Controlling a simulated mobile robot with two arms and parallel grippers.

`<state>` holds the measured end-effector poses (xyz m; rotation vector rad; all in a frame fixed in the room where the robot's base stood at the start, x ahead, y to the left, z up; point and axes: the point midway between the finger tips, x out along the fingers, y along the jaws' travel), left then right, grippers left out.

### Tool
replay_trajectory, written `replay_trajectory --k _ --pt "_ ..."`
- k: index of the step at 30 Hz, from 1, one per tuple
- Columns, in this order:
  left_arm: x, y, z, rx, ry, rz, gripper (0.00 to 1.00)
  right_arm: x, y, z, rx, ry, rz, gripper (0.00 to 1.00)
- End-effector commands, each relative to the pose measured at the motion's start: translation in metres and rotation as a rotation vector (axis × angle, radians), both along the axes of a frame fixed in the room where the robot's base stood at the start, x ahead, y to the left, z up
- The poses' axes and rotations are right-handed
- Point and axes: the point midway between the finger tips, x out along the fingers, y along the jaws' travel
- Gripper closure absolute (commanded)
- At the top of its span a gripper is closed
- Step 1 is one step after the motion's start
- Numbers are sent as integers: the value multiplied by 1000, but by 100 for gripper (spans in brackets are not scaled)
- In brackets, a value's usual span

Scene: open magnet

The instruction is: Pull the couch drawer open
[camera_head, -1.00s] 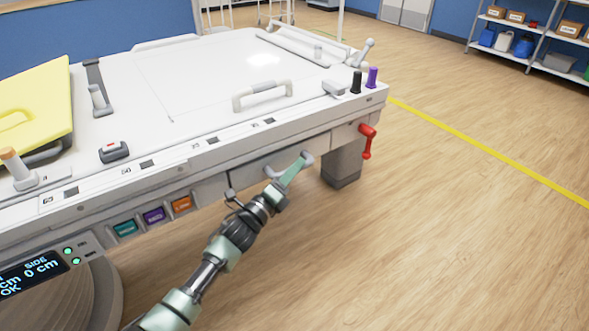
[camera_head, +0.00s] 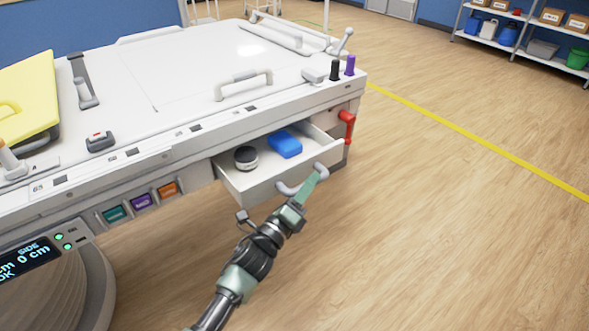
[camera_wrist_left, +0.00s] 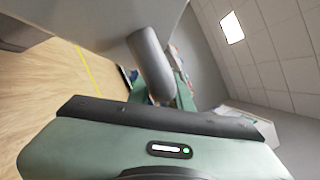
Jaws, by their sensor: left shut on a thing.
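The couch drawer (camera_head: 262,186) is a white drawer in the side of the white couch, and it stands open, pulled out from under the top. A black round pot (camera_head: 246,158) and a blue block (camera_head: 285,144) lie inside it. My left gripper (camera_head: 314,180) is shut on the grey drawer handle (camera_head: 288,188) at the right part of the drawer front. In the left wrist view the handle (camera_wrist_left: 150,62) runs in between the fingers, and the fingertips are partly hidden behind it. My right gripper is not in view.
The couch top (camera_head: 190,70) carries a grey handle (camera_head: 243,84) and black and purple knobs near the corner. A red lever (camera_head: 347,125) hangs right of the drawer. Shelves (camera_head: 530,35) stand far back right. The wooden floor (camera_head: 450,220) to the right is clear.

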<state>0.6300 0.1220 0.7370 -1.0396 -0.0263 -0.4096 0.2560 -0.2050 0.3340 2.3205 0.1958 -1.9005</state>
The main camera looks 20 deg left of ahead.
Motion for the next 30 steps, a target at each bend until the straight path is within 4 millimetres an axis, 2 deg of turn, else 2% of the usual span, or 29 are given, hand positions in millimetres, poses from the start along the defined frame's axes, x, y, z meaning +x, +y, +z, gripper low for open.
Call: replay_trajectory --k 1,6,12,18,28,29,30 --pt "-8 -10 -1 -6 4 0 100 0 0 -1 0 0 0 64" --pt "-27 -35 -1 -5 4 0 100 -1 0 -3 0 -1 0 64" --pt "-41 -52 -2 -1 3 1 100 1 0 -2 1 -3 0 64" --pt "-46 -59 -1 0 3 1 100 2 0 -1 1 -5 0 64" --pt "-46 -59 -2 1 3 1 100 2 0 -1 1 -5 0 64" --pt "-46 -59 -2 1 2 0 75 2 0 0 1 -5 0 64" --pt "-46 -59 -2 0 3 0 63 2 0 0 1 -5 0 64"
